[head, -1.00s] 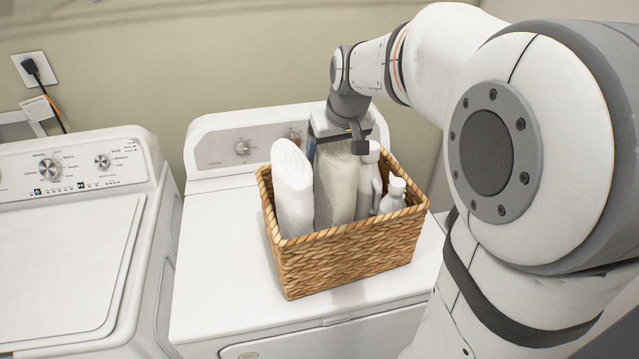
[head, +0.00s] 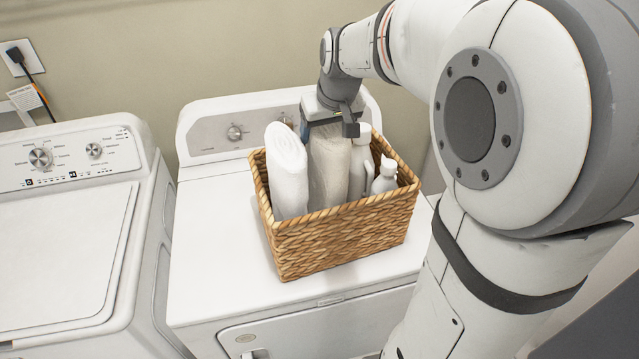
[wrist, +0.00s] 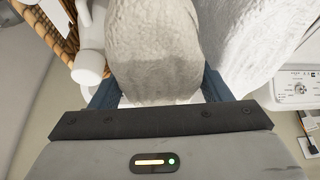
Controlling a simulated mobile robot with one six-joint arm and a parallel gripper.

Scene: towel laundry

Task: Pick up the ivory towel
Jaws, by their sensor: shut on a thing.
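The ivory towel (head: 329,165) is rolled and stands upright in the wicker basket (head: 345,240), with its lower part hidden by the front rim. My gripper (head: 329,122) is above it, shut on its upper end. In the wrist view the towel (wrist: 153,50) fills the space between the blue fingers of my gripper (wrist: 160,92). The far side of the hold is hidden.
A whiter rolled towel (head: 286,172) stands close on the left in the basket. White bottles (head: 382,177) stand on the right. The basket sits on a white machine (head: 215,265); another white machine (head: 60,250) is at left. A wall is behind.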

